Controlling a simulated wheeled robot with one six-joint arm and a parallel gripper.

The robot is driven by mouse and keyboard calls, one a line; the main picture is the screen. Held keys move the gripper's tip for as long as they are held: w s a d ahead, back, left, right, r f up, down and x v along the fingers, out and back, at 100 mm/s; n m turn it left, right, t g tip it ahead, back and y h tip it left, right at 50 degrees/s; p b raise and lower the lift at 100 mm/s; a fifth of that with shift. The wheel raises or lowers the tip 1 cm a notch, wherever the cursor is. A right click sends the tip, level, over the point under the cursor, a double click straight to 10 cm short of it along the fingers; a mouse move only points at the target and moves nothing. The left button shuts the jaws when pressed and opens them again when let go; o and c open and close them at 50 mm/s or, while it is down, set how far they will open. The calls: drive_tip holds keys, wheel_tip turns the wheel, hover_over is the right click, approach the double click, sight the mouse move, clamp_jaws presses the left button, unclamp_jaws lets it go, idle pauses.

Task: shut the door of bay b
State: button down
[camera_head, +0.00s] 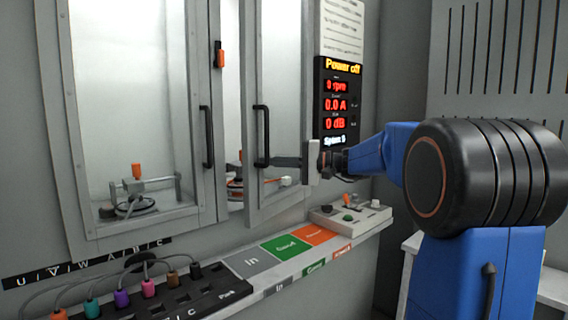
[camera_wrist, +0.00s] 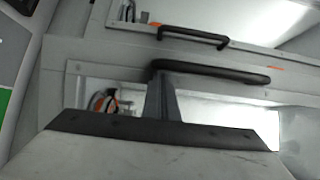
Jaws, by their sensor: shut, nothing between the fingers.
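A framed glass door (camera_head: 283,95) on the right of the cabinet stands ajar, with a gap along its left edge. I take it as bay b's door; no bay letter is readable on it. Its black vertical handle (camera_head: 262,137) is near that left edge and shows in the wrist view (camera_wrist: 225,74). My gripper (camera_head: 279,162) is shut and empty, its fingers pointing left at the lower part of this handle. In the wrist view the fingertips (camera_wrist: 162,80) overlap the handle's end; I cannot tell whether they touch.
A second glass door (camera_head: 130,105) with its own handle (camera_head: 207,137) is at left and looks closed. An orange latch (camera_head: 221,57) is on the post. A display panel (camera_head: 338,100) reads "Power off". A ledge (camera_head: 290,250) with colored pads, plugs and a small control box (camera_head: 350,216) runs below.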

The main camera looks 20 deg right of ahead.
drive_tip(key=shift+w+a+f, duration=0.1)
drive_tip(key=shift+w+a, duration=0.15)
drive_tip(key=shift+a, duration=0.85)
drive_tip(key=shift+w+a, duration=0.55)
drive_tip(key=shift+w, duration=0.4)
drive_tip(key=shift+w+a, duration=0.55)
drive_tip(key=shift+w, duration=0.35)
drive_tip(key=shift+s+d, duration=0.15)
drive_tip(key=shift+d, duration=0.1)
drive_tip(key=n+g+y, duration=0.2)
drive_tip(key=g, duration=0.1)
approach(255, 160)
drive_tip(key=a, duration=0.1)
drive_tip(key=s+a+r, duration=0.1)
drive_tip(key=a, duration=0.1)
